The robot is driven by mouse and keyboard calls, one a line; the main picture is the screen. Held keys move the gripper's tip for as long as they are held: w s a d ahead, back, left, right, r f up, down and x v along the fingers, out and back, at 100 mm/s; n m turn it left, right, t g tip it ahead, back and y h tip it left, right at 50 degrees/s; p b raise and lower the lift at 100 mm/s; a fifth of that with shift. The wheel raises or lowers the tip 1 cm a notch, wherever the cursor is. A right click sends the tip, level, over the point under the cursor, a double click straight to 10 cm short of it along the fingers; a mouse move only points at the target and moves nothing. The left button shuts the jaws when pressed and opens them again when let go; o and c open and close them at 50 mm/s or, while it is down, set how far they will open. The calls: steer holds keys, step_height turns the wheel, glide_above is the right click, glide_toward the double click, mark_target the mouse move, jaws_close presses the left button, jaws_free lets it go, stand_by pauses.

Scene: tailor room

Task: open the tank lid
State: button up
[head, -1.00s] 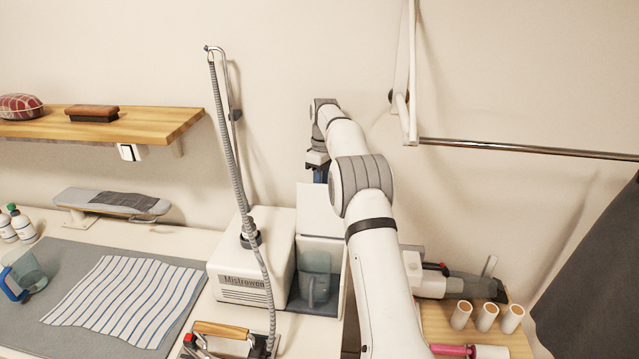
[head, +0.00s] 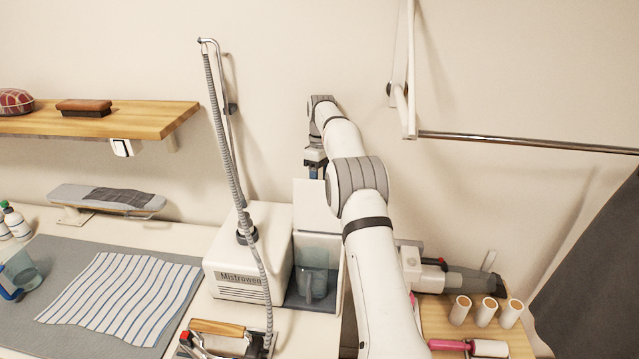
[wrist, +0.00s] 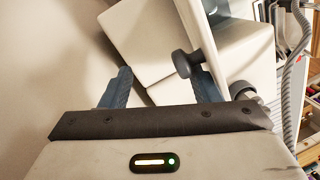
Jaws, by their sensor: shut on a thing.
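The white steam station (head: 238,262) stands on the table, with a bluish tank (head: 313,284) in the bay at its right. A white panel, which looks like the tank lid (head: 308,207), stands raised above the bay. My gripper (head: 316,171) is at the panel's top edge, largely hidden behind my arm. In the wrist view my blue fingers (wrist: 161,82) are apart, with a white part between them, and are shut on what looks like the lid. A dark round knob (wrist: 185,63) shows beside the right finger. The exact contact is hard to see.
A grey hose (head: 232,155) rises from the station's top. A wooden shelf (head: 150,122) is on the wall at left. A striped cloth (head: 120,295) lies on the grey mat. Several white rolls (head: 486,311) stand on a wooden surface at right. A wall rail (head: 520,143) runs above.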

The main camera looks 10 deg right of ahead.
steer(key=shift+s+a+r+m+t+b, duration=0.5)
steer(key=shift+s+r, duration=1.15)
steer(key=shift+r, duration=1.8)
steer(key=shift+s+a+r+m+t+b, duration=0.5)
steer(key=shift+s+r, duration=1.1)
steer(key=shift+r, duration=1.85)
steer(key=s+a+r+m+t+b, duration=0.1)
steer(key=s+a+m+b, duration=0.15)
steer(key=s, duration=1.05)
steer(key=s+f+m+b, duration=0.1)
steer(key=s+f, duration=0.3)
steer(key=s, duration=0.4)
steer(key=s+f+m+t+b, duration=0.1)
steer(key=s+f+m, duration=0.1)
steer(key=s+f, duration=0.3)
steer(key=s+f+m+t+b, duration=0.1)
steer(key=s+f, duration=0.4)
steer(key=s, duration=0.8)
steer(key=shift+s+a+f+m+h, duration=0.15)
steer(key=shift+a+f+m+h, duration=0.15)
steer(key=shift+a+m, duration=0.1)
